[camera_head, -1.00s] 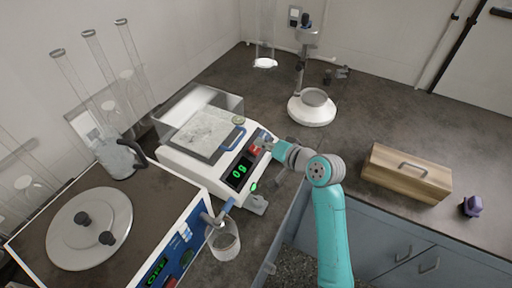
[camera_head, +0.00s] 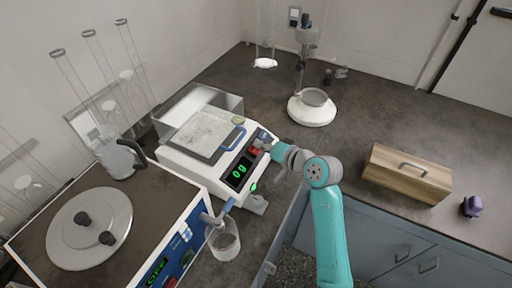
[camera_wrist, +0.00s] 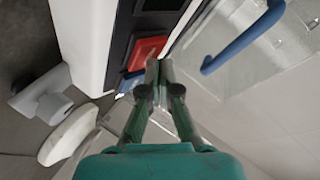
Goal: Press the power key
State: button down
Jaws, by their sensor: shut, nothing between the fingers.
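A white balance (camera_head: 207,165) stands on the counter with a lit green "0 g" display (camera_head: 239,172). Its front panel bears a red key (camera_head: 254,152), which is large in the wrist view (camera_wrist: 146,50). A blue key (camera_wrist: 130,82) sits beside the red one. No label on either key is readable, so I cannot tell which is the power key. My gripper (camera_wrist: 159,64) is shut and empty, its tips close beside the red key's edge. I cannot tell whether they touch the panel. In the head view my wrist partly hides that end of the panel.
A blue-fronted machine (camera_head: 180,245) with a green "OFF" display and a round lid stands at the lower left. A beaker (camera_head: 224,243) is near it. A blue handle (camera_wrist: 243,37) is close to my fingers. A wooden box (camera_head: 408,174) sits right of my arm.

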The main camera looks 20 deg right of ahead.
jog(key=shift+w+a+f, duration=0.1)
jog(key=shift+f, duration=0.2)
jog(key=shift+r, duration=0.1)
dwell(0.3)
jog(key=shift+s+d+r, duration=0.2)
jog(key=shift+s+r, duration=0.05)
jog(key=shift+r, duration=0.35)
jog(key=shift+r, duration=0.1)
jog(key=r, duration=0.1)
jog(key=s+d+r, duration=0.1)
jog(key=r, duration=0.1)
jog(key=d+r, duration=0.1)
jog(key=r, duration=0.1)
jog(key=shift+s+r, duration=0.15)
jog(key=shift+s, duration=0.25)
dwell(0.3)
